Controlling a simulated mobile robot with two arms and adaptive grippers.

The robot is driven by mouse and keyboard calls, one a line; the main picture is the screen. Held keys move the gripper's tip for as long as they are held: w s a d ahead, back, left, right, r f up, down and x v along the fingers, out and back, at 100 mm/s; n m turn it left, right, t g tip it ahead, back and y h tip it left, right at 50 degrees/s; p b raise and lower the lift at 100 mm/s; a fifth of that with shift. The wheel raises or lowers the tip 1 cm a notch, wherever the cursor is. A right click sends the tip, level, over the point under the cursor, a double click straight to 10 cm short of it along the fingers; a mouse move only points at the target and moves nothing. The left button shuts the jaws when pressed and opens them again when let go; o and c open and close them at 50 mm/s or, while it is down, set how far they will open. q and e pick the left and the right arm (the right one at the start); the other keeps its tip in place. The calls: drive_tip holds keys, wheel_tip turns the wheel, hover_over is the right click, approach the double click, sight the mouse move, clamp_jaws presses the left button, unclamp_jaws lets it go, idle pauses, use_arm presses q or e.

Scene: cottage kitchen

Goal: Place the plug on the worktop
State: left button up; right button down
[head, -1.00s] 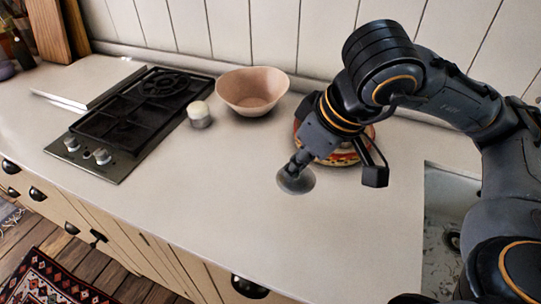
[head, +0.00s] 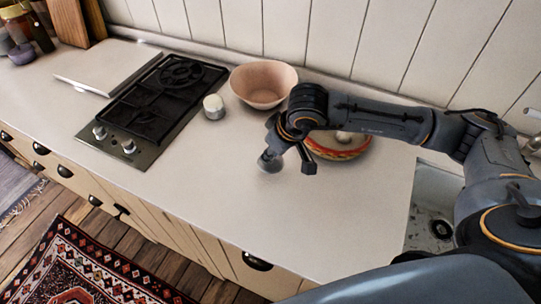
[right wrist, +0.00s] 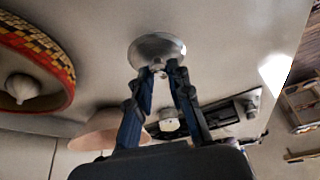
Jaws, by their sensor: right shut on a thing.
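The plug (head: 270,162) is a small grey metal disc. In the right wrist view the plug (right wrist: 157,47) is a shiny round dish with a small stub at its centre. My right gripper (head: 275,149) is shut on that stub; its fingertips (right wrist: 161,71) show close around it in the right wrist view. The plug is over the middle of the pale worktop (head: 230,185), in front of the pink bowl. I cannot tell whether it touches the surface. My left gripper is not in view.
A pink bowl (head: 264,82) and a small white-topped jar (head: 214,106) stand behind and left of the plug. A black hob (head: 150,110) is further left. A patterned basket (head: 339,150) holding something pale sits right of the gripper. The sink (head: 431,215) is at right. The front worktop is clear.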

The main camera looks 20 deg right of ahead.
sight(273, 159)
drive_tip(key=p+x, duration=0.2)
drive_tip(key=x, duration=0.1)
drive_tip(key=shift+s+d+f, duration=0.1)
drive_tip(key=shift+s+d, duration=0.05)
drive_tip(key=shift+s, duration=0.15)
drive_tip(key=shift+f, duration=0.4)
drive_tip(key=shift+f, duration=0.1)
drive_tip(key=c, duration=1.7)
unclamp_jaws()
drive_tip(key=shift+f+b, duration=0.1)
drive_tip(key=shift+b, duration=0.2)
drive_tip(key=o, duration=0.5)
